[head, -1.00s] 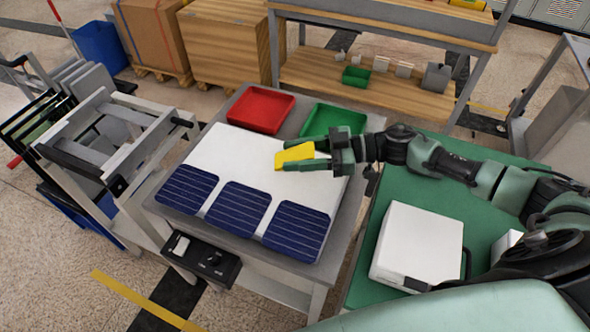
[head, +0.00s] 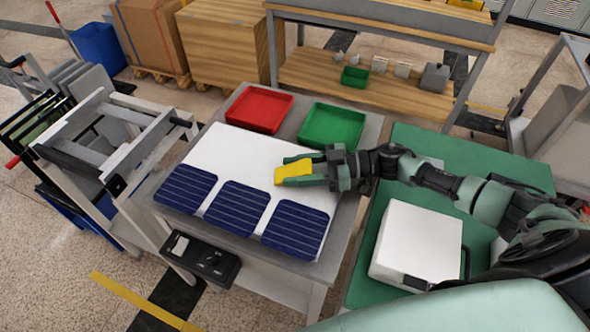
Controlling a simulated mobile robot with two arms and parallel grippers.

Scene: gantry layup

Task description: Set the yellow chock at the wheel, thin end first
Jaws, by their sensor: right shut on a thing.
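The yellow chock (head: 291,171) is between the fingers of my right gripper (head: 300,170), which is shut on it. The gripper reaches in from the right and holds the chock over the right part of the white panel on the table. Whether the chock touches the panel I cannot tell. Which end of it is thin is too small to make out. The wheel is not clearly visible; the gantry frame (head: 100,150) stands at the left of the table. My left gripper is not in view.
Dark blue solar cells (head: 236,208) lie along the front of the white panel (head: 235,150). A red tray (head: 259,110) and a green tray (head: 332,126) sit at the table's back. A white case (head: 418,243) is on the green bench (head: 430,170). A control box (head: 200,257) hangs at the table's front.

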